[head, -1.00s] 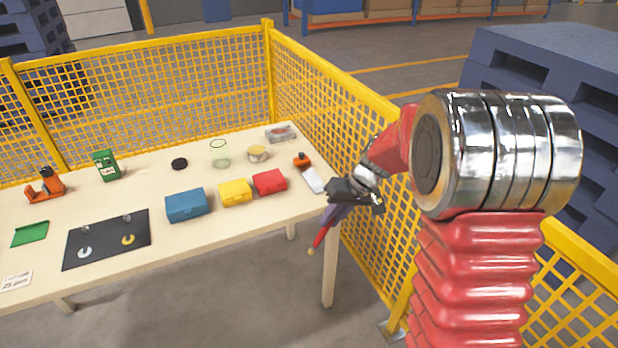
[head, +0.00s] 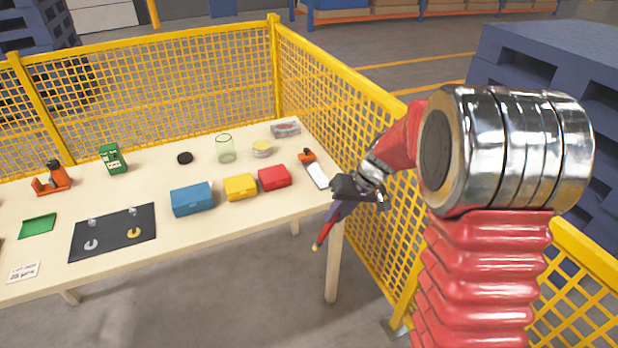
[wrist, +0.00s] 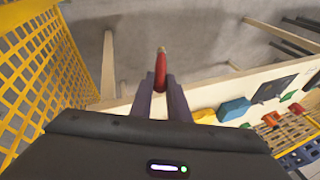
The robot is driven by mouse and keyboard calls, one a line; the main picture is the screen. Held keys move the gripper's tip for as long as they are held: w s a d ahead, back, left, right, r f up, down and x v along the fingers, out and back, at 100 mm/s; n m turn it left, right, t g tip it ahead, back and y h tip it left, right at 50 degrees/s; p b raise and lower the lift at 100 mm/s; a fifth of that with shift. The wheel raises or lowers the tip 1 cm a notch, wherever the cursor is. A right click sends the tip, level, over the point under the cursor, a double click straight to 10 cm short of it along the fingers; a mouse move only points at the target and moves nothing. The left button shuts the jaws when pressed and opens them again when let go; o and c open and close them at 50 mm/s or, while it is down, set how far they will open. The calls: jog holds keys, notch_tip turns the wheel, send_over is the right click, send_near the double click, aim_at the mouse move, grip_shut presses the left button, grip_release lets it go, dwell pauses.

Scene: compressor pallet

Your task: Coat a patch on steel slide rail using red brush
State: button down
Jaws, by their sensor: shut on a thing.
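My gripper (head: 334,214) is shut on a red brush (head: 322,235), which points down and to the left with a pale tip. It hangs beside the table's right front corner, apart from the tabletop. In the wrist view the brush (wrist: 160,62) stands out between the two fingers of my gripper (wrist: 160,82). A pale silvery strip with an orange block at its far end (head: 317,174) lies near the table's right edge. It may be the steel slide rail, but I cannot tell for sure.
The table (head: 262,213) holds blue (head: 192,199), yellow (head: 240,187) and red (head: 275,178) boxes, a glass jar (head: 225,149), a round tin (head: 262,149) and a black mat (head: 110,235). A yellow mesh fence (head: 340,106) runs close along the right side.

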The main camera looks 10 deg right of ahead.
jog(key=shift+w+r, duration=0.1)
jog(key=shift+r, duration=0.05)
jog(key=w+a+r+m, duration=0.1)
jog(key=w+r, duration=0.3)
jog(key=r, duration=0.4)
jog(key=w+a+r+m+t, duration=0.1)
jog(key=w+r+m, duration=0.1)
jog(key=r, duration=0.6)
jog(key=shift+w+a+h, duration=0.15)
jog(key=shift+w+h, duration=0.25)
jog(key=shift+w, duration=0.45)
jog(key=shift+s, duration=0.1)
